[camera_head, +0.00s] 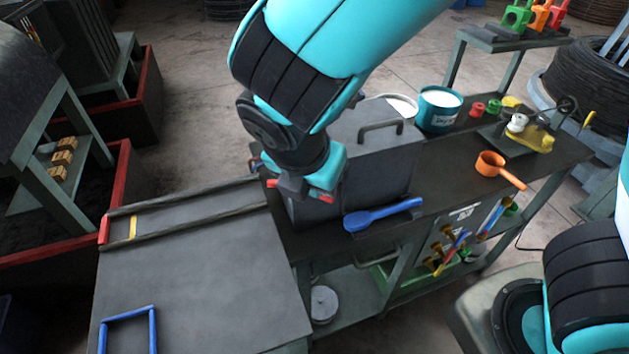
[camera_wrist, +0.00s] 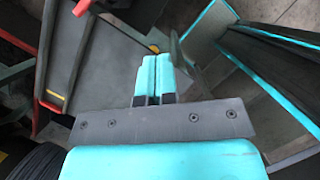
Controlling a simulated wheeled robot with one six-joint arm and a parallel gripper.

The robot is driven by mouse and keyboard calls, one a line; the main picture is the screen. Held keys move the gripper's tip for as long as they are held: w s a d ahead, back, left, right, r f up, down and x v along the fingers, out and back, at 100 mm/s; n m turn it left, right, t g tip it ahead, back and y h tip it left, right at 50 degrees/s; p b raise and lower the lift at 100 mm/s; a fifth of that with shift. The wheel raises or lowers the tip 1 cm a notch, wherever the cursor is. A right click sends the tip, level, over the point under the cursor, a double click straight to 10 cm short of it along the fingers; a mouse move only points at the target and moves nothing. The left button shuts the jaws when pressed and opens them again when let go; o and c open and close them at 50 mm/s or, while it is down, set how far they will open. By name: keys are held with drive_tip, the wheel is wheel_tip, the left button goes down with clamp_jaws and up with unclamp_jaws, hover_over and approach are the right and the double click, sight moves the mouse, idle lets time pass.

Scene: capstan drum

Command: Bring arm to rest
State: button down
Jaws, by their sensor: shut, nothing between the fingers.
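My arm reaches down from the top of the head view. My gripper (camera_head: 300,192) is beside the left end of a dark grey box with a handle (camera_head: 372,165), above the edge of the bench. I cannot tell whether it touches the box. In the wrist view my gripper (camera_wrist: 154,78) shows two teal fingers side by side, shut with nothing between them.
A blue scoop (camera_head: 382,214) lies in front of the box. An orange ladle (camera_head: 498,170), a teal can (camera_head: 438,108) and small coloured parts stand on the bench to the right. A grey table (camera_head: 200,285) with a blue frame (camera_head: 126,312) is at lower left.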

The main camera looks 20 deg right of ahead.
idle(0.5)
drive_tip(key=s+d+m+g+y+b, duration=0.3)
drive_tip(key=s+m+y+b, duration=0.4)
drive_tip(key=m, duration=1.3)
drive_tip(key=s+d+b, duration=0.1)
drive_tip(key=s+b, duration=0.2)
drive_tip(key=s, duration=0.1)
drive_tip(key=shift+d+f+b, duration=0.15)
drive_tip(key=shift+f+b, duration=0.2)
